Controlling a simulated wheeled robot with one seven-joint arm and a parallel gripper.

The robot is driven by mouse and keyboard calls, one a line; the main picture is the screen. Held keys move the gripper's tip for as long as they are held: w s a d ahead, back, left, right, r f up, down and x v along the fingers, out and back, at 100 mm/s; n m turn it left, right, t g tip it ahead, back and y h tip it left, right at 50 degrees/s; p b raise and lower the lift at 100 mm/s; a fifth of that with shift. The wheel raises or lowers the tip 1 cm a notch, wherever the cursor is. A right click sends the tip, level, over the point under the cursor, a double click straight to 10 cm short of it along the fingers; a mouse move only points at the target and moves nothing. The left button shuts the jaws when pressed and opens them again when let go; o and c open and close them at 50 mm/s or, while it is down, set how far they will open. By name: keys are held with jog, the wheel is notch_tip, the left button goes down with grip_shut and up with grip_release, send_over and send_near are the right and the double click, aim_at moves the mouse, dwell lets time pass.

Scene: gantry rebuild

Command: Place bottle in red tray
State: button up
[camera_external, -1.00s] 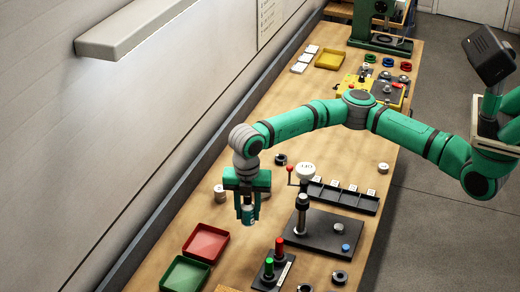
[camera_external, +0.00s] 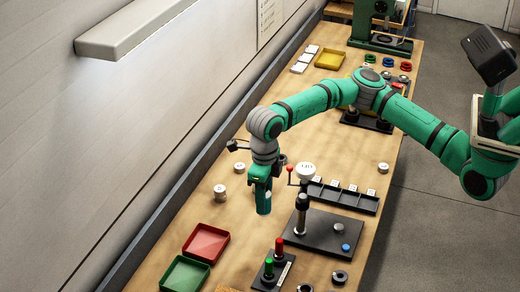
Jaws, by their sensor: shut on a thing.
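My gripper (camera_external: 263,203) hangs above the wooden bench, beyond the red tray and to its right. It is seen nearly edge-on and is shut on the bottle (camera_external: 268,196). Only a small pale patch of the bottle shows beside the green finger; the rest is hidden. The red tray (camera_external: 206,243) lies on the bench near the wall side, and its inside looks empty. The gripper and bottle are apart from the tray.
A green tray (camera_external: 184,274) lies just in front of the red one. A pale cylinder (camera_external: 219,193) stands left of my gripper. A black plate with a post (camera_external: 320,236) and a red and green button stand (camera_external: 272,268) are to the right.

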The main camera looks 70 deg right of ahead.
jog(key=shift+s+r+n, duration=0.15)
jog(key=shift+n, duration=0.35)
jog(key=shift+w+a, duration=0.1)
jog(key=shift+w, duration=0.25)
jog(key=w+a+f, duration=0.2)
jog(key=w+f, duration=0.2)
jog(key=w, duration=0.4)
send_over(220, 241)
notch_tip(220, 241, down, 6)
jog(key=shift+d+f, duration=0.1)
jog(key=shift+f, duration=1.4)
jog(key=shift+f, duration=0.6)
jog(key=o, duration=1.1)
jog(key=shift+c, duration=0.2)
